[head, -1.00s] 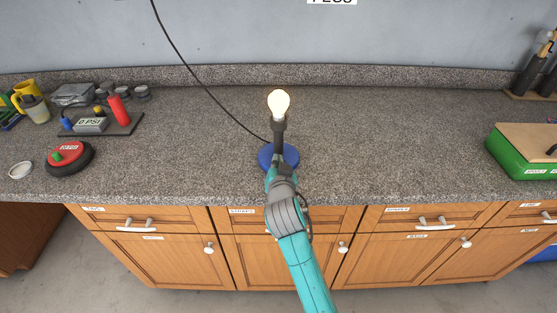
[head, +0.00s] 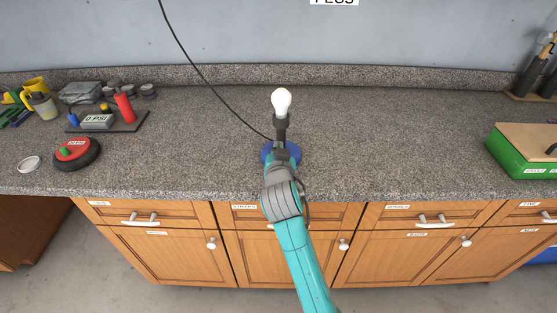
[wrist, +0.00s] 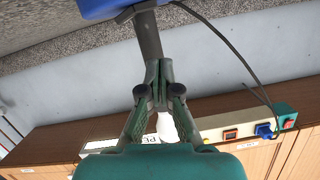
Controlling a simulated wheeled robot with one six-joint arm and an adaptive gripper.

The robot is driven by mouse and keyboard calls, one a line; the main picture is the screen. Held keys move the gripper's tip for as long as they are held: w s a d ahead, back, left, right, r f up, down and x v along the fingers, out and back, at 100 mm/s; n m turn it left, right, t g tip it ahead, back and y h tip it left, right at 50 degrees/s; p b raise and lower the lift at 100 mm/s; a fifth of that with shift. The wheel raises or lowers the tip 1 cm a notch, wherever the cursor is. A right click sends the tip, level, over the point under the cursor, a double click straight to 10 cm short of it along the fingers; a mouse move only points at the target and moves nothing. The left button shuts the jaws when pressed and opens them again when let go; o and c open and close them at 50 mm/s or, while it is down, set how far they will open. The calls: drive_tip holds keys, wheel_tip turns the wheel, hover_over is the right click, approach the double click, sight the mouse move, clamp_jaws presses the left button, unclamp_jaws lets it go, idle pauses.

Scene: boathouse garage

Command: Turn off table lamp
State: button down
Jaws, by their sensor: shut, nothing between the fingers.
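The table lamp has a bare white bulb (head: 281,101) on a dark upright stem and a round blue base (head: 294,153) on the counter. The bulb looks plain white and unlit. In the wrist view, which is upside down, the blue base (wrist: 98,8) is at the top, the stem (wrist: 149,42) runs down from it, and the bulb (wrist: 166,126) shows behind my fingers. My gripper (wrist: 159,68) is shut and empty, its tips overlapping the stem; I cannot tell whether they touch it. In the head view my arm hides part of the base and stem.
The granite counter (head: 390,140) is clear on both sides of the lamp. A black cable (head: 205,80) runs from the lamp up the wall. A green box (head: 512,160) is right.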

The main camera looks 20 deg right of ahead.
drive_tip(key=v, duration=0.9)
drive_tip(key=shift+s+a, duration=0.2)
drive_tip(key=shift+a, duration=0.1)
drive_tip(key=shift+f, duration=0.1)
drive_tip(key=s+d+f+n+y, duration=0.1)
drive_tip(key=s+f+n+y, duration=0.1)
drive_tip(key=s+f, duration=0.7)
drive_tip(key=s+d+f+n+y, duration=0.1)
drive_tip(key=s+f+n+y, duration=0.15)
drive_tip(key=s+f, duration=0.7)
drive_tip(key=f+v, duration=0.1)
drive_tip(key=v, duration=2.6)
drive_tip(key=shift+s+d+f+n, duration=0.15)
drive_tip(key=shift+s+f+n, duration=0.15)
drive_tip(key=shift+s, duration=0.25)
drive_tip(key=shift+h, duration=0.25)
